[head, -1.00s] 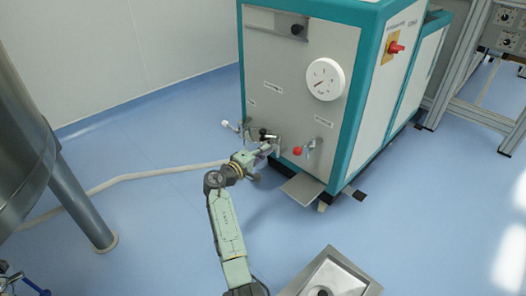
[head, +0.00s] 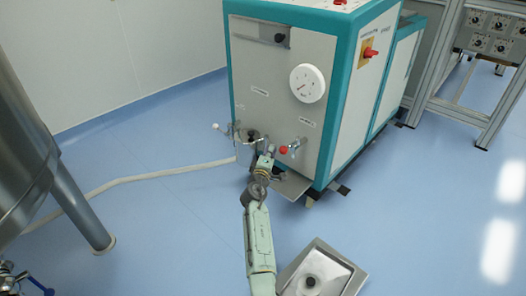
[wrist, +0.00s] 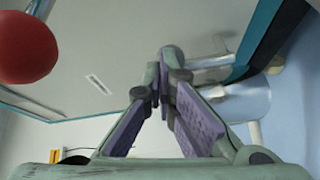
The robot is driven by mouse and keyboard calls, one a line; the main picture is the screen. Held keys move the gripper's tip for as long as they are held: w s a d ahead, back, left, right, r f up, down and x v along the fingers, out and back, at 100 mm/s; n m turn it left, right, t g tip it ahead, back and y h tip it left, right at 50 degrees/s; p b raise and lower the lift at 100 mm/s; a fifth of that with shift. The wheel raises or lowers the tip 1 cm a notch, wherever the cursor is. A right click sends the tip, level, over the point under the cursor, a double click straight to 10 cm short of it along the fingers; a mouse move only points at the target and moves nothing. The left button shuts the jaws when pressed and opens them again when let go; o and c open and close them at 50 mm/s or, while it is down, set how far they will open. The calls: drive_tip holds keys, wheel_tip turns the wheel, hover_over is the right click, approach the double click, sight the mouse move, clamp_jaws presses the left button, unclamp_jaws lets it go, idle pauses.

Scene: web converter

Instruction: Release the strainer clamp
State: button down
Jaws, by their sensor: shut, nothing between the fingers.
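My gripper (head: 265,151) is in front of the lower part of the teal-edged machine, just left of the red ball knob (head: 283,150). In the wrist view my gripper's purple-padded fingers (wrist: 163,85) come together at the tips with nothing between them. The red knob (wrist: 28,47) shows large at the upper left there, apart from the fingers. A metal fitting (head: 295,143) sits behind the red knob in the head view. A black knob (head: 253,134) and a white-tipped handle (head: 216,126) are further left. I cannot tell which fitting is the strainer clamp.
A round white gauge (head: 307,83) is on the machine front. A pale hose (head: 150,178) runs left along the floor. A steel basin (head: 345,278) stands on the floor at front right, beside my arm. A large steel vessel (head: 20,140) is at left.

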drive_tip(key=shift+w+d, duration=0.3)
drive_tip(key=shift+d, duration=0.7)
drive_tip(key=shift+w+d, duration=0.25)
drive_tip(key=shift+d, duration=0.8)
